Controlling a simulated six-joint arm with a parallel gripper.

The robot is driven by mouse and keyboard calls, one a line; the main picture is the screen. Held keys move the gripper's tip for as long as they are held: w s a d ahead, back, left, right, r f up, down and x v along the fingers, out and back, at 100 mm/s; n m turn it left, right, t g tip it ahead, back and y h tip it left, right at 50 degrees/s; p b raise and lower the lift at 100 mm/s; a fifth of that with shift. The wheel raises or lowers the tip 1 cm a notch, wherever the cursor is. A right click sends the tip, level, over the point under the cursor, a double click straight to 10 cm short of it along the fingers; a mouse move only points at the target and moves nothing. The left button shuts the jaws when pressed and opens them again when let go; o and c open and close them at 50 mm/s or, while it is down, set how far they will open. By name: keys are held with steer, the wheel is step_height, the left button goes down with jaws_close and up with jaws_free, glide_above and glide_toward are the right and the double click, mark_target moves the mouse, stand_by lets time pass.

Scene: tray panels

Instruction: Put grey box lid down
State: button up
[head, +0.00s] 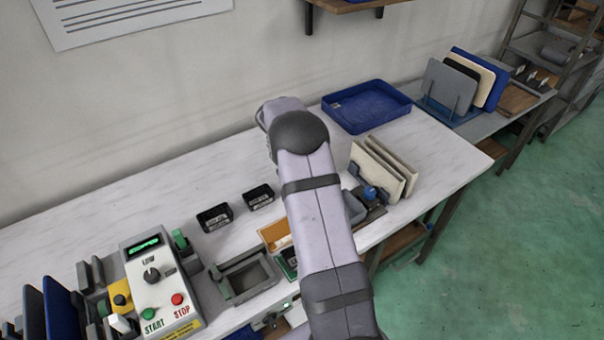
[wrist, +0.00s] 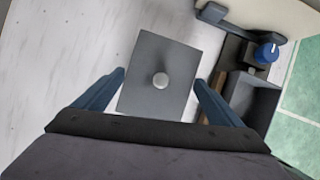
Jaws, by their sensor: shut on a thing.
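The grey lid (wrist: 150,100), a flat dark grey plate with a round light knob in its middle, lies between the fingers of my gripper (wrist: 161,77) in the wrist view. My gripper is shut on the lid's two opposite sides. The white table top shows beyond and beside the lid; I cannot tell how high the lid is above it. In the head view my arm hides the gripper and lid. A grey open box (wrist: 262,98) is right of the lid in the wrist view, partly visible in the head view (head: 355,207) beside my arm.
A blue tray (head: 366,106) stands at the back. Cream panels (head: 378,172) stand upright right of my arm, with a blue knob (head: 370,193) before them. Two small black bins (head: 214,217), a grey open frame (head: 222,287) and a control box (head: 158,285) are left. The back-left table is clear.

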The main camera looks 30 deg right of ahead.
steer(key=shift+f+p, duration=0.4)
steer(key=shift+f, duration=1.45)
steer(key=shift+f, duration=0.15)
steer(key=o, duration=0.9)
steer(key=b+v, duration=0.2)
steer(key=v, duration=1)
